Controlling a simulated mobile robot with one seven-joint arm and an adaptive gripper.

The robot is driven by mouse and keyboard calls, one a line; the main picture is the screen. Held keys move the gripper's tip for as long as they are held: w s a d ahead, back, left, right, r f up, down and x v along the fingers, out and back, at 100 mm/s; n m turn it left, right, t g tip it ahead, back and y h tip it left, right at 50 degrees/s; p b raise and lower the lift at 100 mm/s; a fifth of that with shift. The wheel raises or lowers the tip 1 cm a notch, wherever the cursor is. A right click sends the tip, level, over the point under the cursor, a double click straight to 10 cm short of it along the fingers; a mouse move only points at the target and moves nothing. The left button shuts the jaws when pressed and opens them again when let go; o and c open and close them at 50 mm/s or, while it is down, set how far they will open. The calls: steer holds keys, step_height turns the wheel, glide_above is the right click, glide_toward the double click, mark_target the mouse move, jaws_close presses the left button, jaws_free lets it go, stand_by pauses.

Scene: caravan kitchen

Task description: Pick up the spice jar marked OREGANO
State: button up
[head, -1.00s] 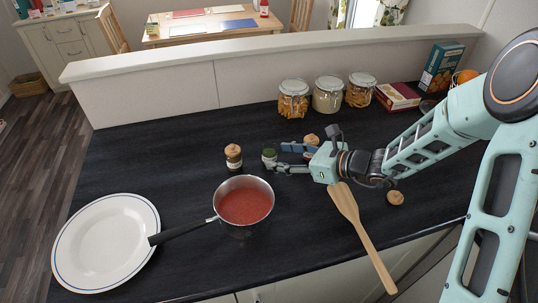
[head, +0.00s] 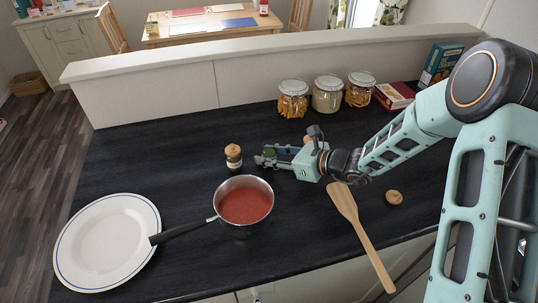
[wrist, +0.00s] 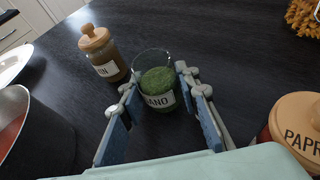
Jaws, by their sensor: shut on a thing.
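The oregano jar (wrist: 158,90) is a clear glass jar of green herb. Its white label shows the letters "ANO" in the wrist view, and no lid shows on it. My gripper (wrist: 158,104) is shut on this jar, with a blue-padded finger on each side. In the head view the gripper (head: 270,156) reaches left low over the dark counter, and the jar (head: 269,151) is mostly hidden by the fingers. I cannot tell whether the jar touches the counter.
A wooden-lidded jar labelled "IN" at its end (wrist: 105,55) stands close left. A paprika jar (wrist: 298,122) is near at right. A saucepan of red sauce (head: 244,203), plate (head: 108,243), wooden spatula (head: 362,235) and round wooden-topped item (head: 394,197) are in front. Storage jars (head: 327,95) stand behind.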

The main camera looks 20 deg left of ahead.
steer(key=shift+c, duration=0.8)
